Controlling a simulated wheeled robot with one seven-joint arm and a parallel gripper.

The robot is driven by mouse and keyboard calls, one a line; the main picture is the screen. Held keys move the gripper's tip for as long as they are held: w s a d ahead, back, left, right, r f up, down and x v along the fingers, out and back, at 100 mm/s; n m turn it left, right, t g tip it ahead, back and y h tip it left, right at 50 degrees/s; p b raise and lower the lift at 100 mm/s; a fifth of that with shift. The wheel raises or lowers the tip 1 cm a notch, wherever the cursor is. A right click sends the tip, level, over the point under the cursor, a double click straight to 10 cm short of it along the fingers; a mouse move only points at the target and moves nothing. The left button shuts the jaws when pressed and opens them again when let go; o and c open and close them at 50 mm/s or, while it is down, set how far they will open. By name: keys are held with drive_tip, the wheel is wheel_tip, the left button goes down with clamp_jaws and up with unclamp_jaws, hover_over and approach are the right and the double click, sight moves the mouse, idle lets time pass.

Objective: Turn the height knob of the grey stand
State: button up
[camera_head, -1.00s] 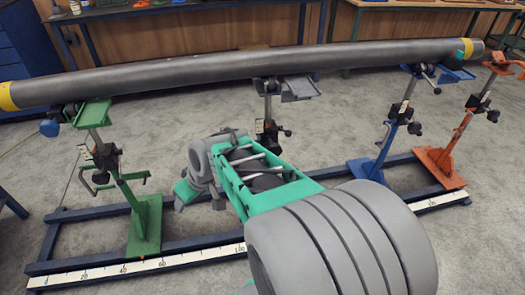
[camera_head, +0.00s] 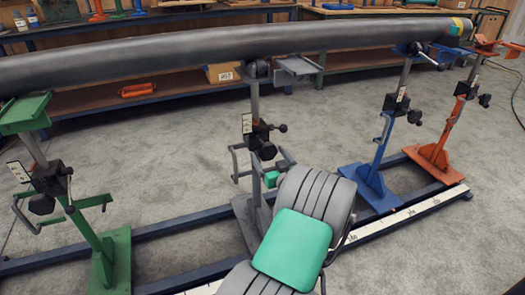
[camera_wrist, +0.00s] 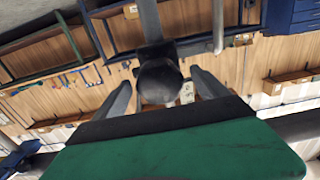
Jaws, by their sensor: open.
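The grey stand (camera_head: 256,112) stands upright in the middle of the rail frame under the pipe. Its dark round height knob (camera_head: 267,151) sits low on the black clamp block. In the wrist view the knob (camera_wrist: 159,82) lies between the two fingers of my open gripper (camera_wrist: 160,80), with a visible gap on both sides. Whether the fingertips reach past the knob's face I cannot tell. A smaller side handle (camera_head: 282,128) sticks out right of the block.
The long grey pipe (camera_head: 180,53) runs across above the stands. A green stand (camera_head: 105,245) is at left, blue (camera_head: 372,178) and orange (camera_head: 440,148) stands at right. The blue floor rails (camera_head: 180,220) lie beneath.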

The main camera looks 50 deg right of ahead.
sight(262, 148)
drive_tip(key=x, duration=0.4)
drive_tip(key=shift+w+d+b, duration=0.15)
drive_tip(key=shift+w+b, duration=0.15)
drive_tip(key=shift+w, duration=0.1)
drive_tip(key=shift+c, duration=0.3)
drive_tip(key=c, duration=1.3)
drive_tip(key=shift+m, duration=0.4)
drive_tip(key=m+p, duration=0.1)
drive_tip(key=m, duration=0.2)
drive_tip(key=shift+w+m, duration=0.1)
drive_tip(key=shift+m, duration=0.2)
drive_tip(key=m+p, duration=0.1)
drive_tip(key=m, duration=0.4)
drive_tip(key=shift+a+r+m+p, duration=0.1)
drive_tip(key=shift+a+m+p, duration=0.15)
drive_tip(key=shift+m+p, duration=0.15)
